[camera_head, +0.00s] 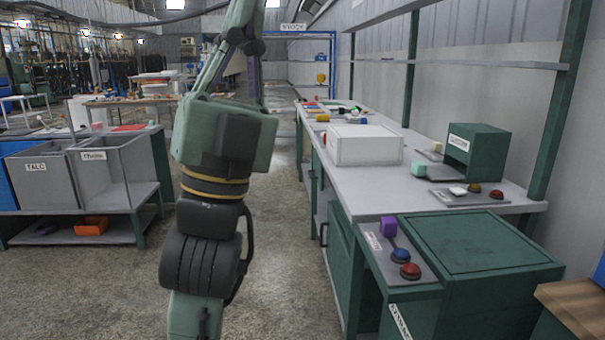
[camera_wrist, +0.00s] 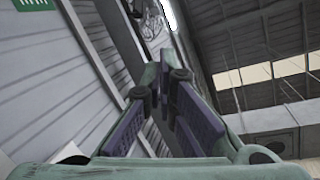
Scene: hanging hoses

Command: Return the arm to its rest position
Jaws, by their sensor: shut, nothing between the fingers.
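My arm (camera_head: 208,200) rises through the left-centre of the head view, upright, with its upper links leaning slightly right and leaving the top of the picture. It stands over the open aisle, left of the workbench, and touches nothing that I can see. My gripper (camera_wrist: 163,78) shows in the wrist view, its purple-padded fingers converging at the tips with nothing held between them. It points up toward the wall and roof.
The workbench (camera_head: 375,187) on the right carries a white box (camera_head: 364,145), a green dispenser (camera_head: 477,152) and buttons. A green cabinet (camera_head: 480,250) stands at front right. Grey bins (camera_head: 42,178) stand on the left. The floor aisle (camera_head: 285,240) is clear.

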